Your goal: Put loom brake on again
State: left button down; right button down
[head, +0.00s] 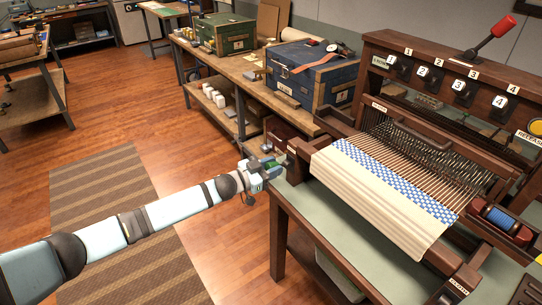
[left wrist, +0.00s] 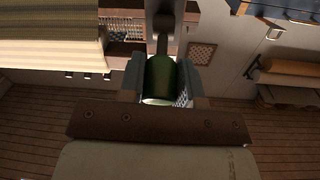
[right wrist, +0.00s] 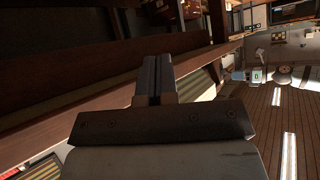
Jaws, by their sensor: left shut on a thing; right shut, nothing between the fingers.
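The loom (head: 400,135) stands at the right in the head view, with a cream and blue woven cloth (head: 385,195) on it. My left gripper (head: 268,170) is at the loom's left front side. In the left wrist view it is shut on a green handle (left wrist: 160,76) with a dark shaft running away from it. Whether this handle is the brake lever cannot be told for certain. My right gripper (right wrist: 158,82) is shut and empty in the right wrist view, beside dark wooden beams. It is not seen in the head view. A red-knobbed lever (head: 502,25) rises from the loom's top.
A blue chest (head: 310,75) and a green chest (head: 228,35) stand on the workbench (head: 235,68) behind. A shuttle with blue thread (head: 498,217) lies at the loom's right. A striped rug (head: 100,185) and open wooden floor lie at the left.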

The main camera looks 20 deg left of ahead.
pick_arm(q)
jog(key=shift+r+g+y+p, duration=0.3)
jog(key=shift+r+p, duration=0.15)
jog(key=shift+p, duration=0.45)
jog(key=shift+f+p, duration=0.15)
jog(key=shift+p, duration=0.45)
jog(key=c, duration=0.8)
grip_release()
jog(key=shift+w+d, duration=0.1)
jog(key=v, duration=1.4)
jog(key=shift+r, duration=0.3)
jog(key=shift+w, duration=0.15)
